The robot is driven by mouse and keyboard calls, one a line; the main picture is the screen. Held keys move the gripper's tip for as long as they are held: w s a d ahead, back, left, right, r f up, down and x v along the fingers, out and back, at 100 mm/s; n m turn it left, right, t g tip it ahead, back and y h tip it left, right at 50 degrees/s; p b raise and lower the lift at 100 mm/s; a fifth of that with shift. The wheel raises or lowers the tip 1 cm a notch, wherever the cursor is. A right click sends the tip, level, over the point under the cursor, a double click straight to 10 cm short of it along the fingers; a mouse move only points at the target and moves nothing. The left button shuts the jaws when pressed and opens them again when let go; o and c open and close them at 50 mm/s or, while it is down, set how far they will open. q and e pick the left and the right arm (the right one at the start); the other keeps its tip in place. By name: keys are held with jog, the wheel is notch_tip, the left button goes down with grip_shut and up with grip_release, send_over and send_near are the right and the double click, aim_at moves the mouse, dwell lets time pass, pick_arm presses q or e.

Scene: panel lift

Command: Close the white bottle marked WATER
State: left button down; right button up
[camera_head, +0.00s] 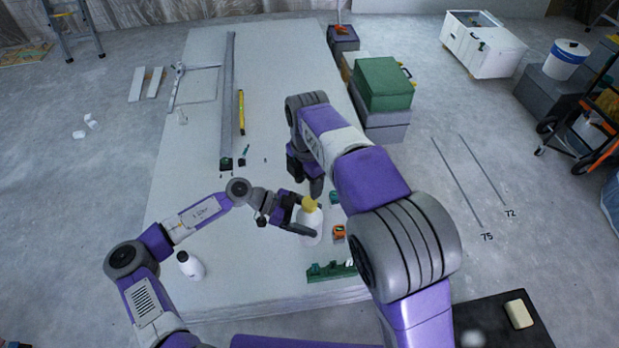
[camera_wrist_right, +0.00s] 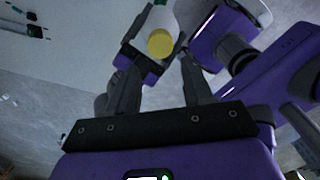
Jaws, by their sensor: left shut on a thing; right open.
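A white bottle (camera_head: 311,228) with a yellow cap (camera_head: 309,203) stands on the large pale panel. My left gripper (camera_head: 304,224) is shut on this bottle's body from the left. My right gripper (camera_head: 308,188) is open just above the yellow cap, largely hidden by its own arm. In the right wrist view the yellow cap (camera_wrist_right: 160,42) and pale bottle (camera_wrist_right: 162,19) lie beyond and between my open fingers (camera_wrist_right: 160,80). The cap sits on the bottle top; I cannot tell how tight. No WATER lettering is readable. A second white bottle (camera_head: 192,267) with a dark cap stands left.
The pale panel (camera_head: 200,215) carries a yellow level (camera_head: 241,112), a long metal bar (camera_head: 227,95), an orange tape measure (camera_head: 339,233) and a green rack (camera_head: 331,271). Green and grey cases (camera_head: 383,84) stand at its right edge. The panel's left middle is mostly clear.

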aim_at(310, 201)
jog(key=n, duration=0.3)
jog(key=shift+w+d+r, duration=0.1)
jog(key=shift+d+r, duration=0.05)
jog(key=shift+r, duration=0.1)
jog(key=shift+f, duration=4)
